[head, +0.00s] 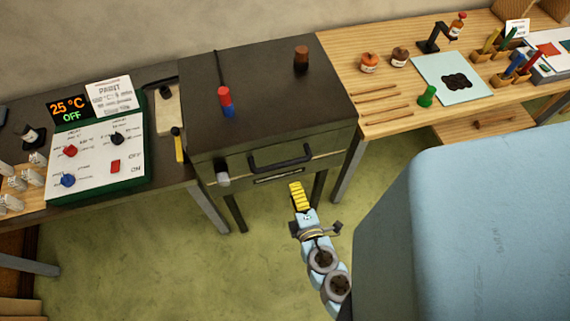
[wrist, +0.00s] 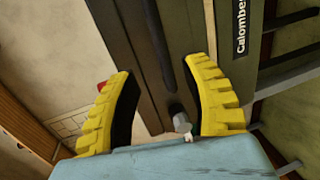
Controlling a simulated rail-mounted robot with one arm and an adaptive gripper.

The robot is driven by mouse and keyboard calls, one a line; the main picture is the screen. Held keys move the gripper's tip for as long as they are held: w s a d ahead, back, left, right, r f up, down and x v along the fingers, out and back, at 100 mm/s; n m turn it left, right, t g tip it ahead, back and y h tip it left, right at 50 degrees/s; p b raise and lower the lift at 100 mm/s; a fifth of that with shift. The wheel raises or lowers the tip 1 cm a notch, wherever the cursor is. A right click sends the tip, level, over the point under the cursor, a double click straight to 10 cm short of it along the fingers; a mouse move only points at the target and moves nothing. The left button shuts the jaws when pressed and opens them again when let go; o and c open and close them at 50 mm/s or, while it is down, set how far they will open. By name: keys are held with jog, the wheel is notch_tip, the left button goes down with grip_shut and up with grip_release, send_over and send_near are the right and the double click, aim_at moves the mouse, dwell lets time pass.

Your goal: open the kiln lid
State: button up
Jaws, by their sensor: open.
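The kiln (head: 235,172) is a dark box in the middle of the head view. Its flat dark lid (head: 262,85) lies shut on top. A black bar handle (head: 281,160) crosses the upper front, and a grey knob (head: 222,179) sticks out at the front left. My gripper (head: 297,188), with yellow fingers, is in front of and below the handle, apart from it. In the wrist view my gripper (wrist: 162,70) is open and empty.
A red-and-blue piece (head: 226,101) and a brown cylinder (head: 301,59) stand on the lid. A control panel (head: 98,153) reading 25 °C and OFF is at left. A wooden bench (head: 380,80) with tools is at right. Green floor (head: 150,270) lies open in front.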

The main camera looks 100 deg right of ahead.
aim_at(285, 163)
jog(key=x, duration=1.1)
jog(key=shift+s+d, duration=0.1)
jog(key=shift+d, duration=0.1)
jog(key=shift+c, duration=0.2)
grip_shut()
